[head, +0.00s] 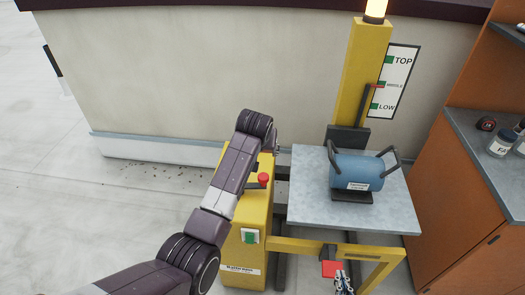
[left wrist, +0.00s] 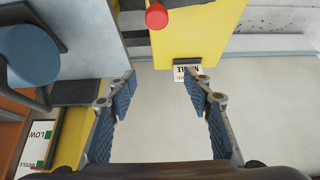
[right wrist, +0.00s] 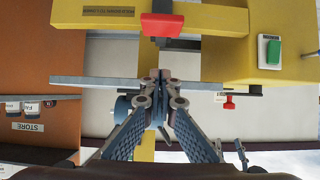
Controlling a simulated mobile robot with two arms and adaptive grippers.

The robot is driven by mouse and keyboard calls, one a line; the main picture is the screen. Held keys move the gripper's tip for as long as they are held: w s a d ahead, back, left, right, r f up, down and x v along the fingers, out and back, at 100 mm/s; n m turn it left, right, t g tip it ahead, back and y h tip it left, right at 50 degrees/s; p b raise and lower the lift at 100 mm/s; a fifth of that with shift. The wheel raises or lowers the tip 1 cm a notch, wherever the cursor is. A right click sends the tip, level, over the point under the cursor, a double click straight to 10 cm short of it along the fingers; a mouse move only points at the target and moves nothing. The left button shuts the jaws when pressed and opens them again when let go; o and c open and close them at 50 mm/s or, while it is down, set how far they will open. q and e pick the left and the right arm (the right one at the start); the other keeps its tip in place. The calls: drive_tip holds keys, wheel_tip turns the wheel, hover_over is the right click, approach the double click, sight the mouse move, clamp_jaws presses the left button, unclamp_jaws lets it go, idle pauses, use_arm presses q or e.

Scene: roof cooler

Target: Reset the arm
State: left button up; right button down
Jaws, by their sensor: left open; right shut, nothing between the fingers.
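My left arm reaches in from the left in the head view, and its wrist is above the yellow control box (head: 245,235). My left gripper (left wrist: 160,88) is open and empty in the left wrist view; a red knob (left wrist: 156,15) and the box's yellow face (left wrist: 195,35) lie beyond its fingertips. The head view mostly hides this gripper behind the wrist. My right gripper (head: 343,281) is shut and empty near the bottom of the head view, just below a red handle (head: 331,268) on the yellow frame. In the right wrist view its closed fingertips (right wrist: 163,76) are apart from the red handle (right wrist: 162,25).
A blue drum (head: 355,170) with dark handles rests on the grey lift platform (head: 305,205). The yellow mast (head: 362,65) has a red pointer at MIDDLE on the level sign (head: 392,82). An orange cabinet (head: 455,205) stands right. Open floor (head: 60,200) lies left.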

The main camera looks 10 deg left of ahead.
drive_tip(key=shift+s+r+p, duration=0.3)
drive_tip(key=shift+r+p, duration=0.25)
drive_tip(key=shift+r, duration=0.1)
drive_tip(key=shift+s+r+p, duration=0.25)
drive_tip(key=shift+r+p, duration=0.25)
drive_tip(key=shift+r, duration=0.1)
